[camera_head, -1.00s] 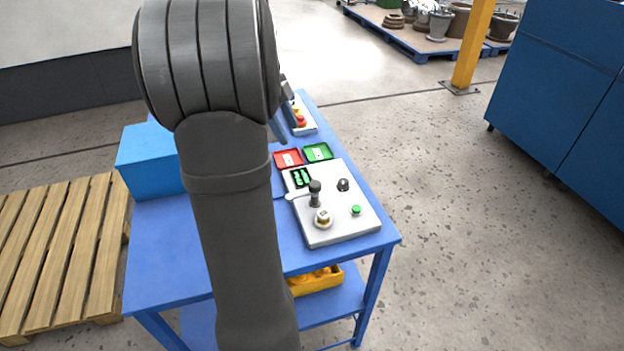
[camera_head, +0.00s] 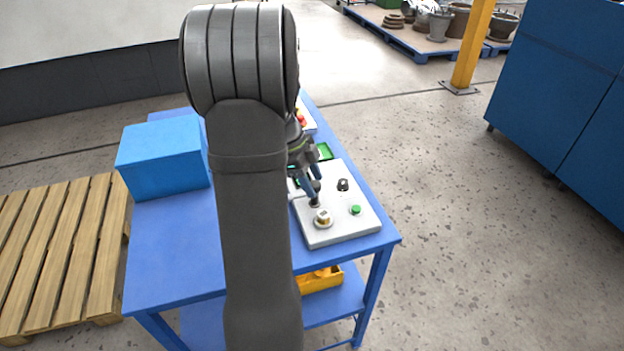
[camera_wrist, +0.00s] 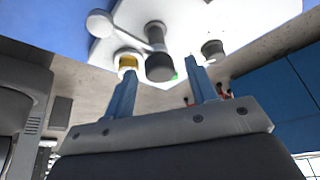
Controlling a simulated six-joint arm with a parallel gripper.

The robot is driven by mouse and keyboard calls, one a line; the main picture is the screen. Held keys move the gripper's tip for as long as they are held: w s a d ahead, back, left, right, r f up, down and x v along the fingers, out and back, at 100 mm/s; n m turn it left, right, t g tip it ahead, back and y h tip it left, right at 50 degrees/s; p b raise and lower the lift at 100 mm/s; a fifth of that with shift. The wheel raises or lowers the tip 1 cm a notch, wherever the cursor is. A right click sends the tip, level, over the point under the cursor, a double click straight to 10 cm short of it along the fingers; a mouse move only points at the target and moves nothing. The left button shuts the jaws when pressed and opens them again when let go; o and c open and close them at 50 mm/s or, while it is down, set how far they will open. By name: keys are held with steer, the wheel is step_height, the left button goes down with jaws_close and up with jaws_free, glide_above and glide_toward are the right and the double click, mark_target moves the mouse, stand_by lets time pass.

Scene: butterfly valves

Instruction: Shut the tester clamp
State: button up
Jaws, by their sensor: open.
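The white tester panel (camera_head: 345,229) sits on the near part of the blue table, and its face also shows in the wrist view (camera_wrist: 230,18). On it is the clamp, a grey arm with a pale ball end (camera_wrist: 100,23) and a dark upright handle (camera_wrist: 158,66). A brass-coloured valve piece (camera_head: 322,217) sits on the panel close to the handle; it also shows in the wrist view (camera_wrist: 128,61). My gripper (camera_head: 313,196) is open at the handle, its two blue fingers in the wrist view (camera_wrist: 162,75) on either side of it. Contact cannot be told.
A black knob (camera_head: 343,184) and a green button (camera_head: 356,210) stand on the panel's right side. A blue box (camera_head: 163,158) stands at the table's left. My arm hides the table's middle.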

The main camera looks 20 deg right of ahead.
steer(key=shift+c, duration=0.2)
jaws_close()
steer(key=shift+n, duration=0.3)
steer(key=n, duration=0.2)
steer(key=n+t, duration=0.1)
steer(key=shift+s+n+t+h, duration=0.15)
steer(key=shift+n+t+h, duration=0.15)
steer(key=shift+n, duration=0.1)
steer(key=n+t, duration=0.1)
steer(key=n, duration=0.3)
steer(key=shift+s+n+t, duration=0.15)
steer(key=shift+n+t, duration=0.15)
steer(key=shift+t, duration=0.1)
steer(key=n+t, duration=0.1)
steer(key=n, duration=0.3)
steer(key=shift+s+t, duration=0.1)
steer(key=shift+t, duration=0.3)
steer(key=shift+s+d+n+t+y, duration=0.1)
steer(key=shift+n+t+y, duration=0.3)
steer(key=shift+n, duration=0.8)
steer(key=shift+d+n+t+y, duration=0.15)
steer(key=shift+n+y, duration=0.35)
steer(key=shift+n, duration=0.7)
steer(key=shift+a, duration=0.1)
